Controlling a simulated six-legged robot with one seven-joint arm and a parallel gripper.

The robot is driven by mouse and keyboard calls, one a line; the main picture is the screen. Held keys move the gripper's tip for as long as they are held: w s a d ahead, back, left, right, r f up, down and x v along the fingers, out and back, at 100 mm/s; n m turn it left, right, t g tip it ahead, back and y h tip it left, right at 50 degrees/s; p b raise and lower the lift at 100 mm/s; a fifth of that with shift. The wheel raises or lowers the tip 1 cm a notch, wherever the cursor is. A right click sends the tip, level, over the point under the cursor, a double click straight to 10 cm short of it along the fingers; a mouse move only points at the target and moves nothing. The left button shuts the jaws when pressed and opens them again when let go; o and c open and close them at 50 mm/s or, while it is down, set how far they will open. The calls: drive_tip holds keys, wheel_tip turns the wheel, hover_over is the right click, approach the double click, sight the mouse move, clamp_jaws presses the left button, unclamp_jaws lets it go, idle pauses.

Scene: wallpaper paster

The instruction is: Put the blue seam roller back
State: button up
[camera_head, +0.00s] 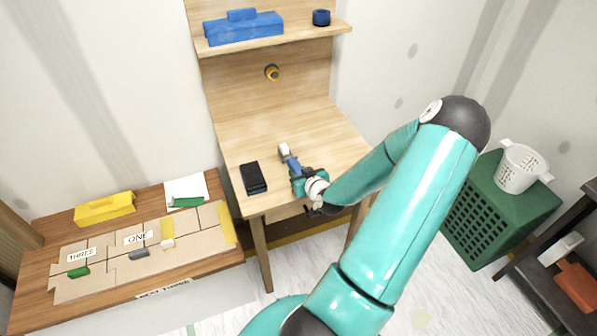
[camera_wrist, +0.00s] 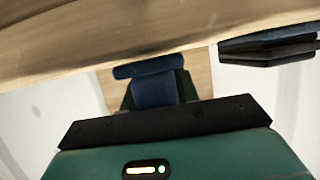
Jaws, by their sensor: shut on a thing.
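The blue seam roller (camera_head: 292,163) is in my gripper (camera_head: 297,173), over the wooden desk (camera_head: 235,140). Its pale head (camera_head: 284,150) points toward the back of the desk. In the wrist view, the blue body (camera_wrist: 152,88) shows between the dark fingers of my gripper (camera_wrist: 155,95), which is shut on it. My gripper hides part of the handle. I cannot tell whether the roller touches the desk.
A black block (camera_head: 253,177) lies on the desk left of my gripper. A shelf (camera_head: 280,38) above holds blue boxes (camera_head: 243,28) and a blue round item (camera_head: 321,17). A yellow box (camera_head: 105,208) stands on the low table. A green crate (camera_head: 495,215) stands at right.

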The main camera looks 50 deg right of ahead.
drive_tip(key=shift+f, duration=0.3)
drive_tip(key=o, duration=1.1)
drive_tip(key=shift+s+d, duration=0.1)
